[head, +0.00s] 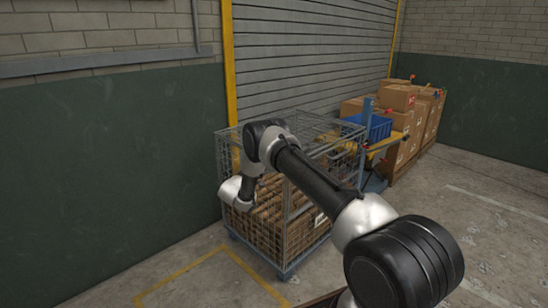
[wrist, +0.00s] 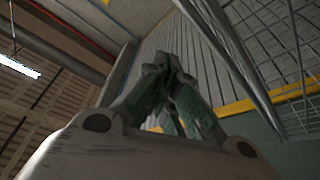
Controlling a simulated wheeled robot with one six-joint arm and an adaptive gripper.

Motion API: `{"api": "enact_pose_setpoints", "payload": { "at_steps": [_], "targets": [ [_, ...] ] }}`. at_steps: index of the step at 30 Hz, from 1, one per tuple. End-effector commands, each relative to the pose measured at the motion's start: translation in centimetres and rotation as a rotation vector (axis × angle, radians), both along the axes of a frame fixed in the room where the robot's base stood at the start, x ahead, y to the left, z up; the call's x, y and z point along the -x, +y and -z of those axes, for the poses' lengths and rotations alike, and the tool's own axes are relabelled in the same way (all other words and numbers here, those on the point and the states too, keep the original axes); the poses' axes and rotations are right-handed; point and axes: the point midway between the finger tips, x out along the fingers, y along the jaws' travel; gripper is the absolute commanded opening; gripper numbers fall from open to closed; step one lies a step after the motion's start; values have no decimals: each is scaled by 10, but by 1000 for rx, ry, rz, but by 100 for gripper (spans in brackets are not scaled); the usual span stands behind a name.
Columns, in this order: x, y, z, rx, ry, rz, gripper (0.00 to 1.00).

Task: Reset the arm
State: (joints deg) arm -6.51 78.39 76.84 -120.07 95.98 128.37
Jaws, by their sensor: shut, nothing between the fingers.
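My arm reaches across the head view from the lower right, bends at an elbow in front of the wire cage, and its wrist end hangs at the cage's left side. The fingers cannot be made out in the head view. In the wrist view my gripper (wrist: 172,75) points up toward the shutter and ceiling. Its fingers come together at the tips and hold nothing.
A wheeled wire cage (head: 301,235) with brown contents stands close behind my arm. Right of it are a blue bin (head: 368,127) and stacked cardboard boxes (head: 398,98). A roller shutter (head: 310,55) and green wall (head: 105,165) stand behind. Floor at right is open.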

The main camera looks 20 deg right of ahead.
Motion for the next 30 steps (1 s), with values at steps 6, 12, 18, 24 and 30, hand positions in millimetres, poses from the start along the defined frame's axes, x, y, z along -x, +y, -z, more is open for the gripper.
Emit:
{"api": "enact_pose_setpoints", "payload": {
  "at_steps": [6,12,18,24,30],
  "targets": [
    [15,37,12,1,-3,0,0],
    [23,55,18,1,-6,2,0],
    [24,57,19,21,24,15,0],
    [31,40,44,101,361,152,0],
    [92,-5,100,91,891,366,0]
  ]
}}
